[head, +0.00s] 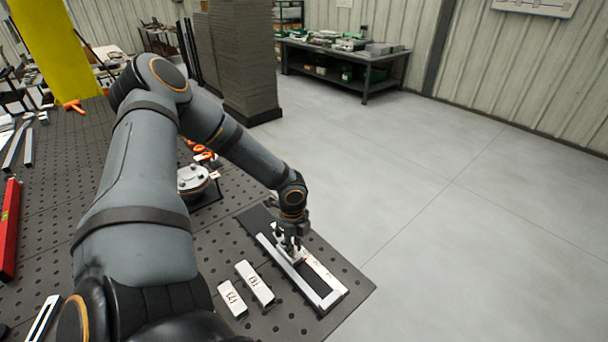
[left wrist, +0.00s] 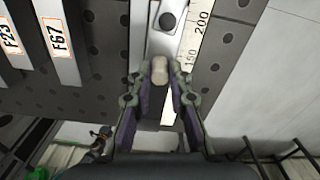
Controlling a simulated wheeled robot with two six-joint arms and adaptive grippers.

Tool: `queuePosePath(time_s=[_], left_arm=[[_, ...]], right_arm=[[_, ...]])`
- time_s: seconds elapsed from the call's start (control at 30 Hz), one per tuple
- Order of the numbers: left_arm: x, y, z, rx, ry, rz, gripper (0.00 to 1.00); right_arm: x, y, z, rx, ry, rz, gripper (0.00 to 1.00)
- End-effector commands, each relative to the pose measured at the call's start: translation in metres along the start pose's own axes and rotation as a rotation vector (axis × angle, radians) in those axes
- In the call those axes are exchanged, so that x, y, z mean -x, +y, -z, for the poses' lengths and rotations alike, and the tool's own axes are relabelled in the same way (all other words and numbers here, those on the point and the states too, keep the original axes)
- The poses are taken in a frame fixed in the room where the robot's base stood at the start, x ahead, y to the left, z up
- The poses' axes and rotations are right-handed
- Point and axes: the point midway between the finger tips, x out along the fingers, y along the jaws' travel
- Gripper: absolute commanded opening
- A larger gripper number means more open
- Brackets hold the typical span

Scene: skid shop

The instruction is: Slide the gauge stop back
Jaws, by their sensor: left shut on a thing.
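The gauge (head: 322,280) is a pale rail on a dark base near the table's right corner. In the left wrist view its scale (left wrist: 197,35) shows the marks 150 and 200. The gauge stop (left wrist: 167,22) is a light metal slide with a dark round screw. A pale rounded knob (left wrist: 159,70) stands at its near end. My left gripper (head: 290,243) is over the rail, with its fingers (left wrist: 160,84) on both sides of the knob, shut on it. The fingers hide part of the stop. My right gripper is not in view.
Two white labelled blocks, one (head: 255,283) nearer the gauge and one (head: 232,299) farther left, lie beside it. A round metal flange (head: 193,179) stands behind my left arm. A red level (head: 9,230) lies at far left. Open floor lies right of the table.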

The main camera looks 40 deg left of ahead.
Motion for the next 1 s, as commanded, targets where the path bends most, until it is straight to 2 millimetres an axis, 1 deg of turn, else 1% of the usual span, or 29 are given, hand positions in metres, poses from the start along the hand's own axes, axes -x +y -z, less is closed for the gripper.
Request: queuePosePath(time_s=[0.33, 0.67, 0.7, 0.8, 0.87, 1.0], left_arm=[[0.0, 0.0, -0.002, 0.0, 0.0, -0.001, 0.01], [0.001, -0.004, -0.02, 0.002, 0.0, 0.001, 0.01], [0.0, -0.004, -0.019, -0.001, -0.001, 0.0, 0.24], [0.0, -0.004, -0.019, -0.001, -0.001, 0.0, 0.37], [0.0, -0.004, -0.019, -0.001, -0.001, 0.0, 0.45], [0.0, -0.004, -0.019, -0.001, -0.001, 0.0, 0.45]], right_arm=[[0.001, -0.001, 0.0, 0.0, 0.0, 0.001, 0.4], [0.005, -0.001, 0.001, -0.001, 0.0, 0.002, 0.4], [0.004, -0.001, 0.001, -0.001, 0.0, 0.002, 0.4], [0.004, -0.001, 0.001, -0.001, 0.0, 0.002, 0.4], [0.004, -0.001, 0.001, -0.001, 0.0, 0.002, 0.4], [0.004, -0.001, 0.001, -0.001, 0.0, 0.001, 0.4]])
